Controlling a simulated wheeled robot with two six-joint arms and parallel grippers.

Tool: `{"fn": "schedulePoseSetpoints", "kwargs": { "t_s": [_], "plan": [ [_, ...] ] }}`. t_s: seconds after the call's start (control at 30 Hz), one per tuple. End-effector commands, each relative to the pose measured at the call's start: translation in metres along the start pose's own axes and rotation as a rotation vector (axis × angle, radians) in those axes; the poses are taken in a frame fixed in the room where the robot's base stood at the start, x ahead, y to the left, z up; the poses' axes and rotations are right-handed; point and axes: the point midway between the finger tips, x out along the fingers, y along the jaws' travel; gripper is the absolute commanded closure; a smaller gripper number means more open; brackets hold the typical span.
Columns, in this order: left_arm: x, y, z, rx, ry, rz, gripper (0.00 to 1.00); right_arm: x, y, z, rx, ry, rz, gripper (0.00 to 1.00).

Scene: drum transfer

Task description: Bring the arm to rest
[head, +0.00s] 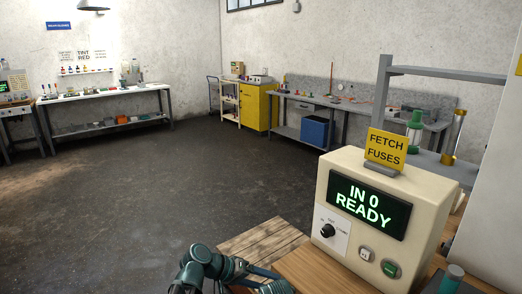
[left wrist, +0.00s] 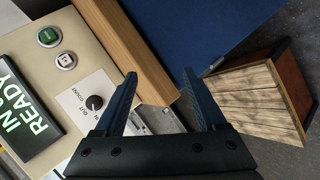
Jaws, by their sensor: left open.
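My left gripper (left wrist: 158,73) shows in the left wrist view with its two blue fingers spread apart and nothing between them. It is beside the cream counter box (head: 385,215), whose knob and buttons show at the left of that view. My left arm (head: 205,265) comes in at the bottom of the head view, bent in front of the box; its lower part is cut off by the frame edge. My right gripper is not seen.
The box screen (head: 368,204) reads "IN 0 READY". A yellow "FETCH FUSES" sign (head: 386,149) stands on top. A wooden slatted surface (head: 258,240) lies left of the box. A grey shelf (head: 445,73) rises behind it. Open floor (head: 130,200) lies beyond, with benches along the walls.

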Motion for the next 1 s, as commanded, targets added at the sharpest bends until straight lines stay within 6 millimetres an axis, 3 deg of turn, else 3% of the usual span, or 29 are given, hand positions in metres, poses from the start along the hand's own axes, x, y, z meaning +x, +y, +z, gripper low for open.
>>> {"fn": "schedulePoseSetpoints", "kwargs": {
  "t_s": [0.03, 0.2, 0.4, 0.57, 0.8, 1.0],
  "plan": [
    [-0.005, -0.021, 0.018, 0.002, -0.029, -0.100, 0.27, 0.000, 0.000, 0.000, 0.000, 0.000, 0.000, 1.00],
    [-0.032, -0.089, 0.059, -0.002, -0.114, -0.435, 0.27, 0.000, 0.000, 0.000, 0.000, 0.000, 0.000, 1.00],
    [-0.074, -0.139, 0.089, -0.016, -0.169, -0.729, 0.27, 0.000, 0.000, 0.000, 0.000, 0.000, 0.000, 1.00],
    [-0.111, -0.167, 0.107, -0.029, -0.196, -0.929, 0.27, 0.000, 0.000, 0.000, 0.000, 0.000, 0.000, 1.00],
    [-0.093, -0.101, 0.122, 0.095, -0.322, -0.955, 0.27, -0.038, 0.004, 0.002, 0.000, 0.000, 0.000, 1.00],
    [-0.081, -0.056, 0.141, 0.191, -0.415, -0.972, 0.27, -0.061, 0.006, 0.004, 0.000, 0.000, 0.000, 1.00]
  ]
}}
